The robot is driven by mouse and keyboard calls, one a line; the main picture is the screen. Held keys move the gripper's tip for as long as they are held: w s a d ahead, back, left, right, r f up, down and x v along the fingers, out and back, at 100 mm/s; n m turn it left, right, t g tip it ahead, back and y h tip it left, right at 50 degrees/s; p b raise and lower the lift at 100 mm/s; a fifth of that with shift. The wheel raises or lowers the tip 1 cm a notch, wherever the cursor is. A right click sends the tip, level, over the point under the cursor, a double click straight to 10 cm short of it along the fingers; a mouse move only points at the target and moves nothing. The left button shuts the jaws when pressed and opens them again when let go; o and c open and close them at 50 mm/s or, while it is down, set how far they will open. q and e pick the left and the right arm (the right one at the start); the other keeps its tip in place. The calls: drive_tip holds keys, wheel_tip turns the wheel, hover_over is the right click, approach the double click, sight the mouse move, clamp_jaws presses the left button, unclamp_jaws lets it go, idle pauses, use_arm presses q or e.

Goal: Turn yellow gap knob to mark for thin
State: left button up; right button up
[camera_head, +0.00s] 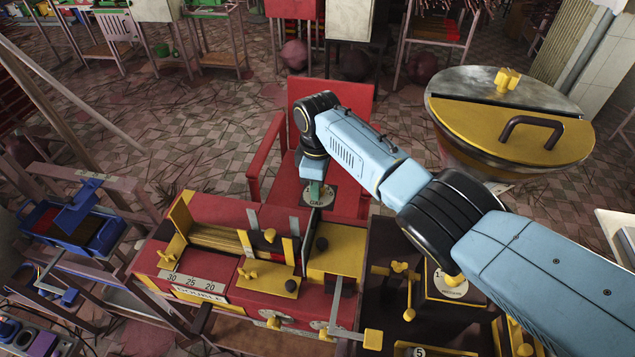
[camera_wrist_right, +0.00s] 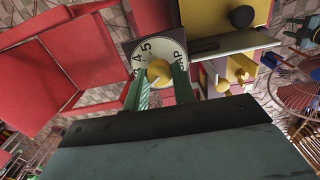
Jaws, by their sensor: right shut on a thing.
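The gap dial (camera_wrist_right: 145,52) is a pale round plate on a dark square backing in the right wrist view. It carries the figures 4 and 5 and the letters "AP". The yellow gap knob (camera_wrist_right: 158,70) sits at its middle. The green fingers of my right gripper (camera_wrist_right: 160,84) stand on either side of the knob and are shut on it. In the head view my right gripper (camera_head: 316,186) reaches down to the "GAP" dial (camera_head: 318,202), behind the red machine; the knob is hidden there. No thin mark can be made out. My left gripper is not in view.
The red and yellow machine (camera_head: 232,294) with a "DOUBLE" label stands in front of the dial. A red chair (camera_head: 355,102) is just behind. A large round drum with a yellow lid (camera_head: 480,128) stands at right, and a blue tray (camera_head: 45,226) at left.

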idle(0.5)
drive_tip(key=o, duration=1)
drive_tip(key=shift+r, duration=0.15)
drive_tip(key=shift+r, duration=0.3)
wheel_tip(320, 180, up, 13)
drive_tip(key=shift+f, duration=0.2)
